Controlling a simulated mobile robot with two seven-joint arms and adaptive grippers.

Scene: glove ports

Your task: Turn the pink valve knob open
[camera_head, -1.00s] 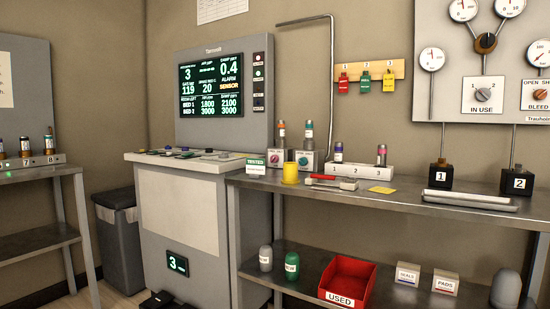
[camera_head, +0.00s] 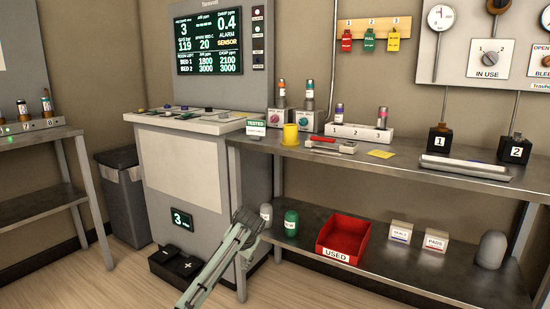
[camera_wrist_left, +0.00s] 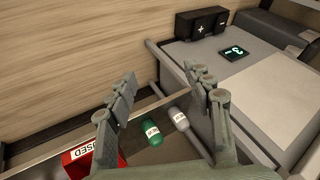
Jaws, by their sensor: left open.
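The pink valve knob (camera_head: 275,118) is on the front of a small pale box on the bench top, just right of the console. A similar box with a teal knob (camera_head: 304,121) stands to its right. Each box has a small bottle above it. My left gripper (camera_head: 245,217) is in front of the console's lower right edge, well below the knob and apart from it. In the left wrist view my left gripper (camera_wrist_left: 160,73) has its fingers spread with nothing between them. The knob is outside that view. My right gripper is not in view.
The lower shelf holds a green capsule (camera_head: 291,222), a grey capsule (camera_head: 266,215) and a red USED bin (camera_head: 343,238). A black box (camera_head: 178,265) sits on the floor by the console (camera_head: 165,165).

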